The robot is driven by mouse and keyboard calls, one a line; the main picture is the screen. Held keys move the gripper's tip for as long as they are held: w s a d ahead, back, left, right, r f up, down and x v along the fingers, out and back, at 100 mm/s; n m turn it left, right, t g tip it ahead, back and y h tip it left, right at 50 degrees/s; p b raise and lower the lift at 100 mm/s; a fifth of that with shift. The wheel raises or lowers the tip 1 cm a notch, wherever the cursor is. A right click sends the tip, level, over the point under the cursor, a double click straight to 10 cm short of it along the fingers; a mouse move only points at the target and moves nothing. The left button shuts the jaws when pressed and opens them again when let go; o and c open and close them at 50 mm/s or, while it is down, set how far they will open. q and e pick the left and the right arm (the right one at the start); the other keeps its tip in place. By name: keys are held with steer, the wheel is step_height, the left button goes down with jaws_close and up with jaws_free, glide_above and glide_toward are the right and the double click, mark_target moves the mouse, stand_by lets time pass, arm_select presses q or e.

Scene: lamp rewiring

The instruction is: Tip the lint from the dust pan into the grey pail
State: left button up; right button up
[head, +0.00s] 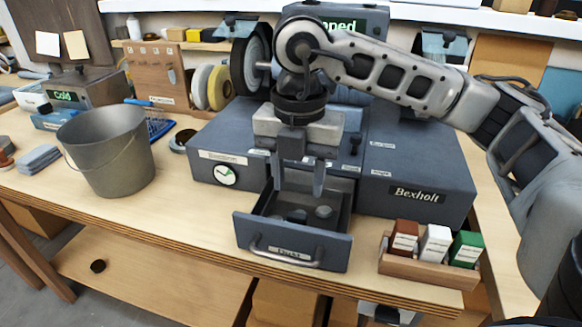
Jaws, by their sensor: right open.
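The dust pan (293,251) is a dark grey drawer with a bar handle and a small label, pulled out from the front of the machine labelled Bexholt. Dark lumps of lint (323,212) lie inside it. The grey pail (106,155) stands upright on the bench at the left, with a thin wire handle; its floor is hidden. My right gripper (299,188) points down over the back part of the dust pan, its two fingers apart with nothing between them. I cannot tell whether the fingertips reach below the pan's rim. My left gripper is out of view.
The grey machine (417,180) fills the middle of the bench (190,225). A wooden tray (425,270) with brown, white and green boxes sits right of the pan. A blue brush (158,125) lies behind the pail. Bench surface between pail and pan is clear.

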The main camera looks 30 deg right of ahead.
mark_target(296, 219)
step_height(296, 219, down, 3)
steer(key=shift+f+b, duration=0.15)
steer(key=shift+b, duration=0.75)
step_height(296, 219, down, 3)
steer(key=shift+r+b, duration=0.15)
steer(key=shift+b, duration=1)
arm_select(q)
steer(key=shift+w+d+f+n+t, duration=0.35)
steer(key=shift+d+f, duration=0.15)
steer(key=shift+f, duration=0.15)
arm_select(e)
steer(key=shift+f, duration=0.3)
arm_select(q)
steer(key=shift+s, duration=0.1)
arm_select(e)
steer(key=c, duration=0.8)
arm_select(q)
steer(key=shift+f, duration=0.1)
arm_select(e)
steer(key=shift+s+a+r, duration=0.1)
steer(key=shift+s+a, duration=0.15)
steer(key=shift+a, duration=0.05)
steer(key=shift+r, duration=0.1)
